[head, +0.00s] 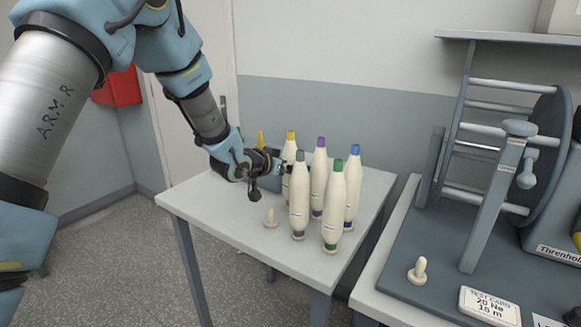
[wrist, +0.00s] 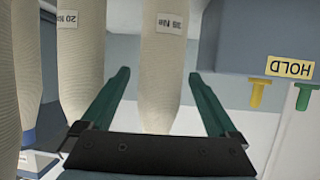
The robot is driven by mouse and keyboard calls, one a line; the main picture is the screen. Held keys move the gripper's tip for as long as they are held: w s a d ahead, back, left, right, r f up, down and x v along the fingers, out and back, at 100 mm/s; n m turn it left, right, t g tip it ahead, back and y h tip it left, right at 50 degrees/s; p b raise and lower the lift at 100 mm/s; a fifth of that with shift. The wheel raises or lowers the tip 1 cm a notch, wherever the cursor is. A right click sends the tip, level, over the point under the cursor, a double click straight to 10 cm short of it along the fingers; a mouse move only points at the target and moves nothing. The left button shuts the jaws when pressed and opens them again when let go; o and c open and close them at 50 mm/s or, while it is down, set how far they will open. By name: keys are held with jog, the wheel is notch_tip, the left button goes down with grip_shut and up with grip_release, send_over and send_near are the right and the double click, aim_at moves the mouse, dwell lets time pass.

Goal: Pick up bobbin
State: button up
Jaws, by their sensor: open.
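Several cream bobbins stand upright in a group on the small table. They have yellow (head: 290,165), grey (head: 299,200), purple (head: 319,175), green (head: 334,208) and blue (head: 352,190) tips. My gripper (head: 283,169) is at the left of the group, beside the yellow-tipped bobbin, which the grey-tipped one partly hides. In the wrist view, my gripper (wrist: 160,74) is open. A bobbin (wrist: 162,50) with a label that is hard to read shows between the green fingers, with gaps on both sides. A bobbin labelled 20 Ne (wrist: 80,45) shows left of the fingers.
A reel frame (head: 505,190) stands on the right bench, with a test card (head: 490,305) reading 20 Ne, 15 m. A yellow HOLD sign (wrist: 289,66) shows at the right of the wrist view.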

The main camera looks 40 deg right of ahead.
grip_shut()
dwell(0.7)
